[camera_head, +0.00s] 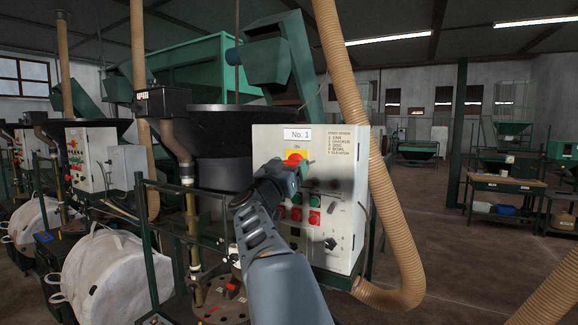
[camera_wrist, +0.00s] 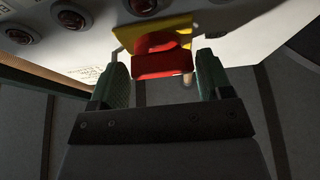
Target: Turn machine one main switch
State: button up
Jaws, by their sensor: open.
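The main switch is a red knob (camera_head: 293,158) on a yellow plate, high on the white control box (camera_head: 336,147) labelled "No. 1". In the wrist view the red knob (camera_wrist: 162,62) and the yellow plate (camera_wrist: 125,36) sit between and just beyond my two green fingers. My gripper (camera_wrist: 160,80) is open, with one finger on each side of the knob. I cannot tell whether the fingers touch it. In the head view my gripper (camera_head: 290,176) is in front of the box at the switch, and my arm hides part of the panel.
Red and green buttons (camera_head: 297,214) sit lower on the box. A tan hose (camera_head: 388,205) hangs close to its right side. Dark railings (camera_head: 160,235) and a white bag (camera_head: 110,275) stand at the left. The floor at the right is open before a workbench (camera_head: 507,184).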

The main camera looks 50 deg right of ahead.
jog(key=shift+c, duration=0.3)
jog(key=c, duration=0.6)
jog(key=shift+m, duration=0.3)
jog(key=m+g, duration=0.2)
jog(key=m, duration=0.1)
jog(key=m+g, duration=0.2)
jog(key=m, duration=0.2)
jog(key=m+g+p, duration=0.1)
jog(key=m+g, duration=0.1)
jog(key=m, duration=0.2)
jog(key=shift+w+r+y, duration=0.1)
jog(key=shift+w+y, duration=0.15)
jog(key=shift+y, duration=0.15)
jog(key=m+g, duration=0.1)
jog(key=m, duration=0.2)
jog(key=m+y+p, duration=0.1)
jog(key=m, duration=0.2)
jog(key=shift+r+g+y, duration=0.15)
jog(key=shift+g+y, duration=0.15)
jog(key=shift+g, duration=0.1)
jog(key=m, duration=0.2)
jog(key=m+y+p, duration=0.1)
jog(key=m, duration=0.1)
jog(key=shift+r+m+y, duration=0.1)
jog(key=shift+m+y, duration=0.2)
jog(key=shift+m, duration=0.3)
